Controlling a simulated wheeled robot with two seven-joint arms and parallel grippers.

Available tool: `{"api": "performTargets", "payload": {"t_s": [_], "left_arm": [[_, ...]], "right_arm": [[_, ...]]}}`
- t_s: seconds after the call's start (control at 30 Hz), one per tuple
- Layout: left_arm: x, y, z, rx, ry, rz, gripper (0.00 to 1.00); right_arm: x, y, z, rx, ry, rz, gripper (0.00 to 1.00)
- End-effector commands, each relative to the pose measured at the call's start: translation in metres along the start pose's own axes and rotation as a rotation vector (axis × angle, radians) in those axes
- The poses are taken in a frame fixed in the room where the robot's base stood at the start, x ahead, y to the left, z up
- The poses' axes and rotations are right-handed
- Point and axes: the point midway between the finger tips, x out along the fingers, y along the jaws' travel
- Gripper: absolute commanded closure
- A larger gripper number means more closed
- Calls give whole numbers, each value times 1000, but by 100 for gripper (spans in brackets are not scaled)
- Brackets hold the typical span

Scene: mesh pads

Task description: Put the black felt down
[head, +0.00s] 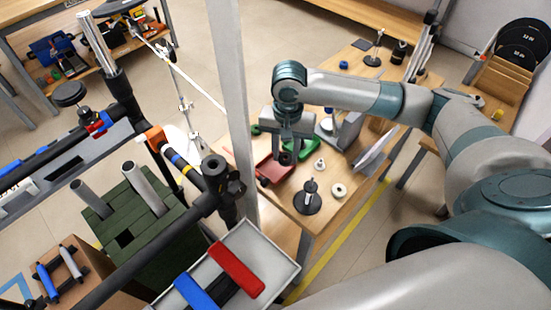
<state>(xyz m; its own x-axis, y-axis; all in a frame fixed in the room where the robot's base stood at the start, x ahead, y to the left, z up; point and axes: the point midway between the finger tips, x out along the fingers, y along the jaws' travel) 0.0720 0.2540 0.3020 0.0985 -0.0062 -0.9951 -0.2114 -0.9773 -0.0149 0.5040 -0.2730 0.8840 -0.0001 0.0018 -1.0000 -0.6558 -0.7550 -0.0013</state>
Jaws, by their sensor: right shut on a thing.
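My right gripper (287,152) reaches in from the right and points down over the wooden table. It is shut on a small dark thing (284,158), which looks like the black felt; the fingers hide much of it. A red pad (271,171) lies below and to the left of the fingertips. A green pad (303,147) lies just to the right of them. I cannot tell whether the dark thing touches the red pad. My left gripper is not in view.
On the table (328,215) stand a black round-based stand (308,200), a cream ring (338,190) and a small pale piece (319,164). A grey upright post (232,100) rises at the left. A tray (278,262) with red and blue handles is in front.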

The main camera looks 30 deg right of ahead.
Motion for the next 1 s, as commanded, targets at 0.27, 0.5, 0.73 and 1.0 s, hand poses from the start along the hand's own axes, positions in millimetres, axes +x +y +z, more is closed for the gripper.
{"api": "performTargets", "payload": {"t_s": [0.27, 0.5, 0.73, 1.0], "left_arm": [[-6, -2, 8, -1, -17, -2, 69], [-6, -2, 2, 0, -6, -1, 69], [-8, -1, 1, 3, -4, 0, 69], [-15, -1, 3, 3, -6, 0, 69]], "right_arm": [[18, -29, -10, 0, 2, 1, 90], [20, -31, -10, -1, 2, 1, 90], [25, -30, -10, 0, 1, 2, 90], [55, -30, -10, 0, 0, 2, 90]]}}
